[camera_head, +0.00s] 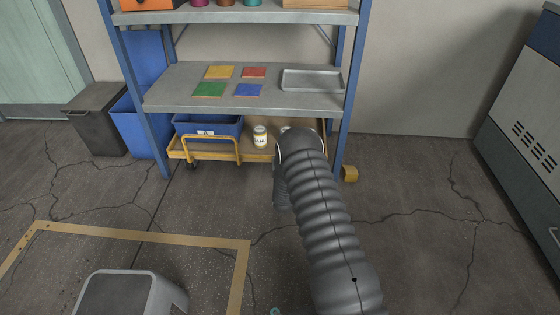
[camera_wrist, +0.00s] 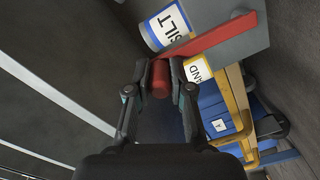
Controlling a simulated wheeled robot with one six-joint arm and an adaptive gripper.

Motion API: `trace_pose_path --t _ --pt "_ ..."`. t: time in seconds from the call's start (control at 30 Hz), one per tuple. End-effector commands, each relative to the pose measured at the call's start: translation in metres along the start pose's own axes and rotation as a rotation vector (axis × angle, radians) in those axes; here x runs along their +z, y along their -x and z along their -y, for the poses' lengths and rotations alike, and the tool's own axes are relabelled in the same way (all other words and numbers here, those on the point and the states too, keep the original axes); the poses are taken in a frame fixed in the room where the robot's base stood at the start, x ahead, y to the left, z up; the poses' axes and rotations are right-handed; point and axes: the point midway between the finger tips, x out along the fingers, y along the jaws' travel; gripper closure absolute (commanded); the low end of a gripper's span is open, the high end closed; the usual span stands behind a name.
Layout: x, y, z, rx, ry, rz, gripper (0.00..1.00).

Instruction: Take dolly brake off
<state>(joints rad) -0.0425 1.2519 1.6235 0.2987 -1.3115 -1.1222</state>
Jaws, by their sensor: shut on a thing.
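The yellow dolly (camera_head: 205,156) stands on the floor under the shelf's lower board. It carries a blue bin (camera_head: 208,127) and a pale labelled can (camera_head: 260,137). In the wrist view my gripper (camera_wrist: 160,86) is shut on a red cylindrical handle (camera_wrist: 160,76). A long red bar (camera_wrist: 225,38) slants away beyond the fingers; I cannot tell whether it joins the handle. The dolly's yellow rail (camera_wrist: 236,100), blue bin (camera_wrist: 215,108) and can (camera_wrist: 197,70) lie to the right there. In the head view my own arm hides the handle and the fingertips.
A SILT can (camera_wrist: 168,25) is close beyond the fingers. Shelf posts (camera_head: 343,100) flank the dolly. The cracked floor at right is clear.

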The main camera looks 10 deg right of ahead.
Motion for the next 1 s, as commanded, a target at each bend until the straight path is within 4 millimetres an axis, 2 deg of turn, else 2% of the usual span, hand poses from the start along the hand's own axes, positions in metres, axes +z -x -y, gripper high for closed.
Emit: trace_pose_path --t 0.23,0.7,0.73,0.8,1.0 --pt "0.0064 0.0007 -0.0032 0.007 0.061 0.014 1.00" --pt "0.0045 0.0010 -0.0028 0.006 0.071 0.012 1.00" --pt "0.0043 0.0010 -0.0027 0.006 0.071 0.012 0.72" --pt "0.0040 0.0011 -0.0024 0.006 0.071 0.012 0.54" --pt "0.0040 0.0013 -0.0024 0.006 0.071 0.012 0.53"
